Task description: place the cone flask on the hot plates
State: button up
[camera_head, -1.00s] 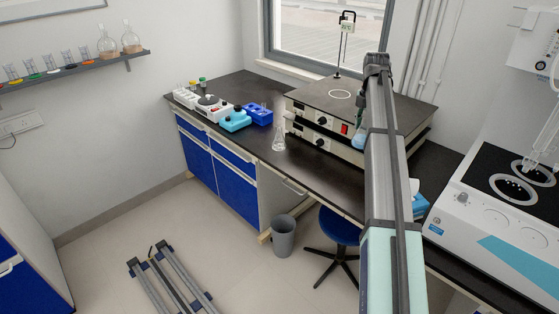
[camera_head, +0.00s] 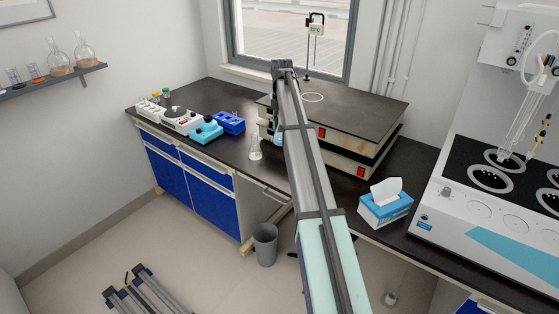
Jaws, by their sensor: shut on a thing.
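My gripper (camera_head: 276,116) hangs at the far end of my arm, mostly hidden behind the arm. It is shut on a small flask with bluish contents (camera_head: 278,139), of which only the left edge shows. The flask is in front of the left part of the hot plates (camera_head: 365,105). These are wide flat units with dark tops, knobs and red switches, and a pale ring on top. My arm covers part of their front. Whether the flask touches anything is hidden.
A clear conical flask (camera_head: 255,149) stands on the dark bench left of my arm. A blue rack (camera_head: 229,122), a light-blue device (camera_head: 206,130) and a white device (camera_head: 181,120) stand farther left. A tissue box (camera_head: 386,207) and a white ringed unit (camera_head: 470,220) are right.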

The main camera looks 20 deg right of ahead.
aim_at(281, 133)
notch_tip(281, 133, down, 16)
jog(key=p, duration=0.3)
dwell(0.3)
jog(key=o, duration=1.3)
jog(key=shift+f, duration=0.1)
jog(key=shift+c, duration=0.2)
notch_tip(281, 133, up, 12)
jog(key=shift+r+b, duration=0.2)
jog(key=shift+b, duration=1)
